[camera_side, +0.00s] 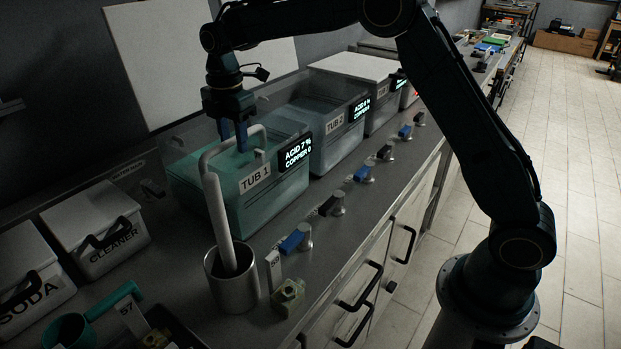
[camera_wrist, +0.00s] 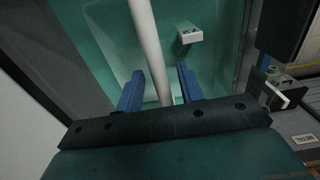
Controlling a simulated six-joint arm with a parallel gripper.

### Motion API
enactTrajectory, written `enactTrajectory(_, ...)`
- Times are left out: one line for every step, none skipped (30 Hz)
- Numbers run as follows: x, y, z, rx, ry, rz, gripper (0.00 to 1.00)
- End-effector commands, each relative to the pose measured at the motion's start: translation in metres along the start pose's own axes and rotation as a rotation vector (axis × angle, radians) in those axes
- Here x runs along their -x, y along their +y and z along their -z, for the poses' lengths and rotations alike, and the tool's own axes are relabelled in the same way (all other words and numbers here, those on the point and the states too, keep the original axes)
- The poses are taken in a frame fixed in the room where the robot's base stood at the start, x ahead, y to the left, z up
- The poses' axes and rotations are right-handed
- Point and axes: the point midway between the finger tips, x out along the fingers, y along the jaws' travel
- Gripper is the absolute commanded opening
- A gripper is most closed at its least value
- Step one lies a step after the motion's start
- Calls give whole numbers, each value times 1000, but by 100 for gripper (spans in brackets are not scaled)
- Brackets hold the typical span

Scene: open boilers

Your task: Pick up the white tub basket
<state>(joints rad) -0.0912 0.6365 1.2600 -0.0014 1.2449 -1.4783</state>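The white tub basket shows mainly as its white arched handle (camera_side: 215,151), which rises over the green-tinted tub 1 (camera_side: 240,205). In the wrist view, the white handle bar (camera_wrist: 144,40) runs between my two blue fingers, with a gap on each side. My gripper (camera_side: 233,136) points down over tub 1 at the top of the handle. It also shows in the wrist view (camera_wrist: 158,75), open and holding nothing. The basket's body inside the tub is hard to make out. Whether the fingertips reach below the bar, I cannot tell.
A metal cup (camera_side: 233,283) with a thick white rod (camera_side: 218,222) stands in front of tub 1. Tub 2 (camera_side: 325,140) is beside it. The cleaner (camera_side: 100,240) and soda (camera_side: 30,285) boxes stand at left. Several valves, including a blue-handled one (camera_side: 292,241), line the counter front.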

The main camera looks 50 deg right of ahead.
Motion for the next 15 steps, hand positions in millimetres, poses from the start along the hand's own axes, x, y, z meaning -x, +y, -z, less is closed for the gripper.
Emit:
enactTrajectory(-4,0,0,0,0,2,38)
enactTrajectory(-6,0,0,0,0,2,38)
enactTrajectory(-8,0,0,0,0,1,38)
enactTrajectory(-9,0,0,0,1,0,38)
enactTrajectory(-10,0,0,0,1,0,38)
enactTrajectory(-10,0,0,0,1,0,38)
enactTrajectory(-10,0,0,0,1,0,38)
enactTrajectory(-10,0,0,0,1,0,38)
enactTrajectory(-10,0,0,0,1,0,38)
enactTrajectory(-10,0,0,0,1,0,38)
enactTrajectory(-10,0,0,0,1,0,38)
enactTrajectory(-10,0,0,0,1,0,38)
enactTrajectory(-10,0,0,0,1,0,38)
enactTrajectory(-10,0,0,0,1,0,38)
enactTrajectory(-10,0,0,0,1,0,38)
